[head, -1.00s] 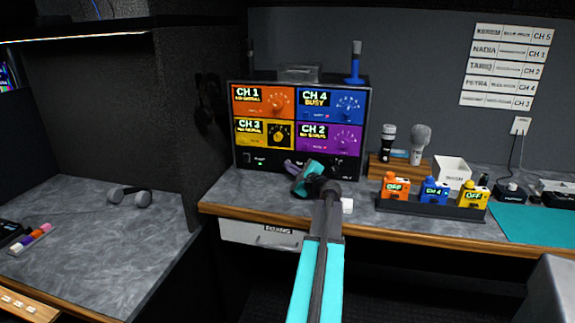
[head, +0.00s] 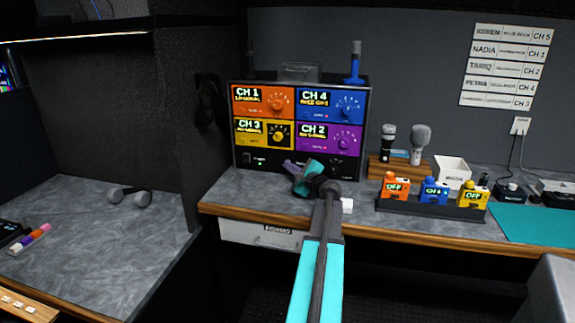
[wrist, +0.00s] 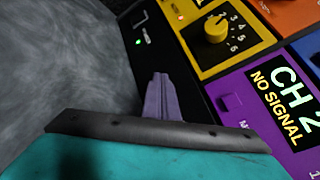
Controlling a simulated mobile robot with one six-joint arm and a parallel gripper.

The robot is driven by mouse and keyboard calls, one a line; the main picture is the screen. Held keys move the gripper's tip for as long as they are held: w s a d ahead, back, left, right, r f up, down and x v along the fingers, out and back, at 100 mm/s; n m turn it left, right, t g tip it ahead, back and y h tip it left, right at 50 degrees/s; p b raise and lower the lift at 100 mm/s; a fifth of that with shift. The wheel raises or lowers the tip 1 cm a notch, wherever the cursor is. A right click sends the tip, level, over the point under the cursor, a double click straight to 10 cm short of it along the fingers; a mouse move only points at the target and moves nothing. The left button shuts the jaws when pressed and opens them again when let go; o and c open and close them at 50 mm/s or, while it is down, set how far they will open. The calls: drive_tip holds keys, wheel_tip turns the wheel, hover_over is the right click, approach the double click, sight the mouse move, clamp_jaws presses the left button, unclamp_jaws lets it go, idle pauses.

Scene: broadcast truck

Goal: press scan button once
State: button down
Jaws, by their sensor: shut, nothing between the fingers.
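The receiver rack (head: 300,130) stands on the desk with four coloured channel panels and a black strip along its bottom. My gripper (head: 287,167) is in front of that strip; its purple fingers (wrist: 162,75) are together and empty in the wrist view. The fingertips are at or very near the black strip (wrist: 185,65), below the yellow CH 3 panel; I cannot tell whether they touch it. A green light (wrist: 141,41) shows on the strip to the left. I cannot make out a scan button; the fingers hide part of the strip.
A purple button (wrist: 230,101) sits on the CH 2 panel, right of my fingers. On the desk to the right are a charging tray (head: 430,210) with coloured packs, two microphones and a white box (head: 451,172).

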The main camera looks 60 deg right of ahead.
drive_tip(key=shift+a, duration=0.15)
drive_tip(key=shift+s+a, duration=0.25)
drive_tip(key=shift+a, duration=0.35)
drive_tip(key=shift+s+a, duration=0.25)
drive_tip(key=shift+a, duration=0.55)
drive_tip(key=shift+s+a, duration=0.25)
drive_tip(key=shift+a, duration=0.55)
drive_tip(key=shift+s+a, duration=0.25)
drive_tip(key=shift+a, duration=0.55)
